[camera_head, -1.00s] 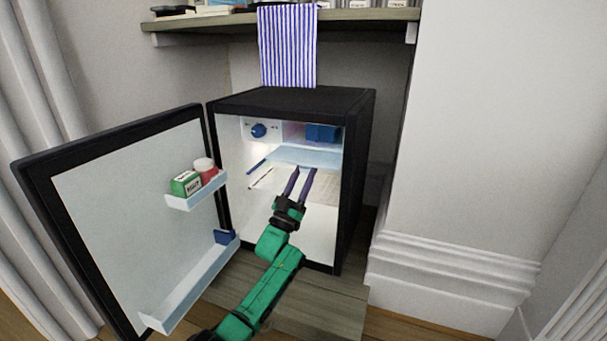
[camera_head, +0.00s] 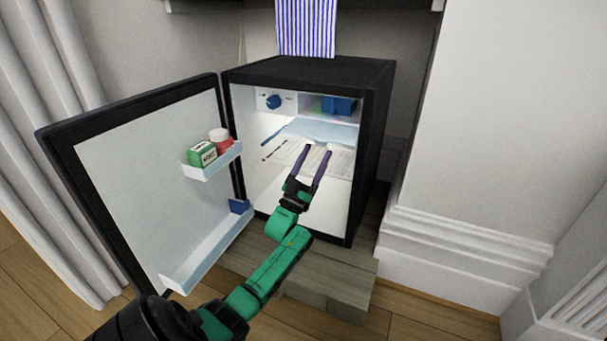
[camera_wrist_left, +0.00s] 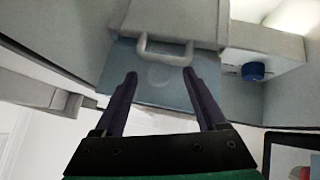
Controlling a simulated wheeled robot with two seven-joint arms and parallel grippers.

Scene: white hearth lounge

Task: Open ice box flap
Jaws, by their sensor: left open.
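The ice box flap (camera_head: 318,130) is a pale blue panel that sticks out, roughly level, below the ice box in the top of the small black fridge (camera_head: 320,68). Blue items (camera_head: 338,105) show in the open ice box behind it. In the left wrist view the pale flap (camera_wrist_left: 180,15) carries a white U-shaped handle (camera_wrist_left: 165,52), seen between and beyond the fingertips. My left gripper (camera_head: 317,149) is open and empty inside the fridge, just below and in front of the flap. Whether it touches the flap is unclear. My right gripper is out of view.
The fridge door (camera_head: 150,180) stands wide open at the left, its racks holding a green box (camera_head: 202,154) and a red jar (camera_head: 221,139). A blue dial (camera_head: 273,102) sits left of the ice box. A white wire shelf (camera_head: 300,150) lies beneath. A wall flanks the right.

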